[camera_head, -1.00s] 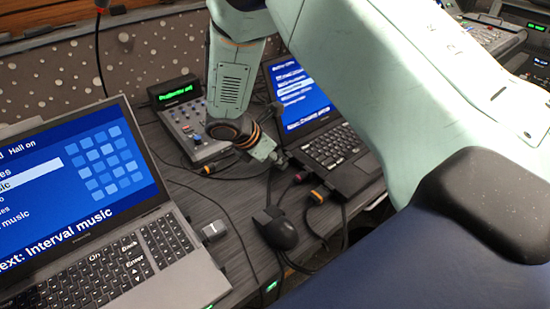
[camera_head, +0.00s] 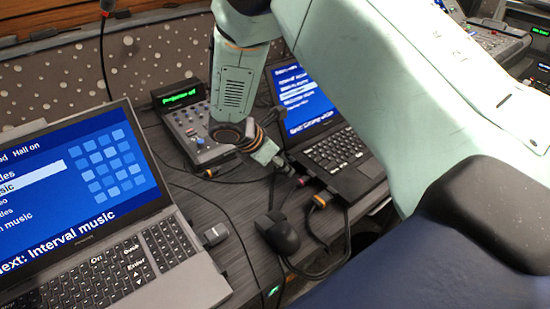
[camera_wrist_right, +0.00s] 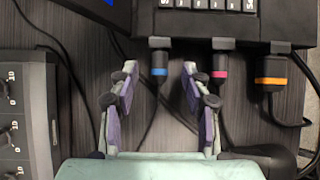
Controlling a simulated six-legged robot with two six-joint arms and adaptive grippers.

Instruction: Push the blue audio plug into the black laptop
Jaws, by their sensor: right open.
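The black laptop (camera_head: 336,152) stands open at the back, right of centre. Its near edge crosses the top of the right wrist view (camera_wrist_right: 205,24). The blue audio plug (camera_wrist_right: 159,73) is at a socket on that edge, its cable trailing away toward my gripper. I cannot tell how deep it sits. My right gripper (camera_wrist_right: 160,80) is open, with one fingertip on each side of the blue plug and a visible gap to both. In the head view the right gripper (camera_head: 272,156) is beside the laptop's left edge and hides the blue plug. My left gripper is out of view.
A pink-ringed plug (camera_wrist_right: 219,75) sits just right of the right finger, and an orange-banded plug (camera_wrist_right: 269,80) further right. A fader console (camera_head: 192,130) is left of the gripper. A black mouse (camera_head: 278,235), cables and a grey laptop (camera_head: 120,270) are nearer.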

